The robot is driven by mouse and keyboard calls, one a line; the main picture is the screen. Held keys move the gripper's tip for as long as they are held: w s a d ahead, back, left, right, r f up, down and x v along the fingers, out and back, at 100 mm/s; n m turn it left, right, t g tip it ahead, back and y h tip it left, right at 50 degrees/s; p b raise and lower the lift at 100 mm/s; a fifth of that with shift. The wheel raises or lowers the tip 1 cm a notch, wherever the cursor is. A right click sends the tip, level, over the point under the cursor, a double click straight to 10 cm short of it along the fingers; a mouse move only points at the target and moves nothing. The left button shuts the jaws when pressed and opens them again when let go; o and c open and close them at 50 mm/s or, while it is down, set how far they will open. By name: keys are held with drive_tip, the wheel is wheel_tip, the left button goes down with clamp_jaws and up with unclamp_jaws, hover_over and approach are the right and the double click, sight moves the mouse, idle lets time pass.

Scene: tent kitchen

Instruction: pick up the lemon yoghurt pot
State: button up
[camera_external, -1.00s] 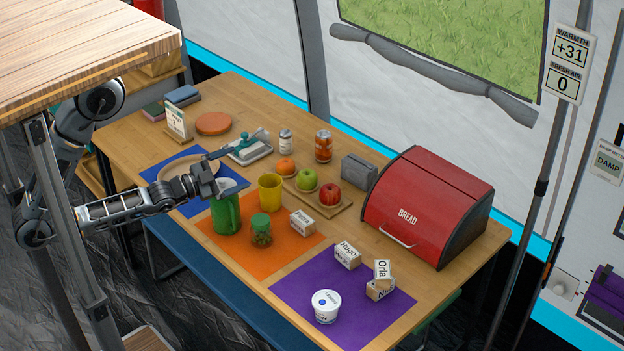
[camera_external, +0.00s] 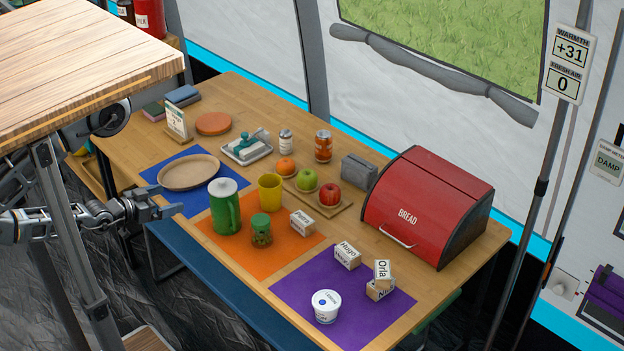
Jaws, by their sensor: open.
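A white yoghurt pot (camera_external: 326,306) with a blue mark on its lid stands upright on the purple mat (camera_external: 300,285) near the table's front right. Its label is too small to read, so I cannot tell whether it is lemon. My gripper (camera_external: 178,203) is open and empty at the table's front left edge, beside the blue mat (camera_external: 200,209). It is well to the left of the pot, with the orange mat (camera_external: 265,262) between them.
Name blocks (camera_external: 347,255) sit behind the pot. A red bread bin (camera_external: 425,205) stands at the back right.

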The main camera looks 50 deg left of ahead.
sight(332, 302)
idle(0.3)
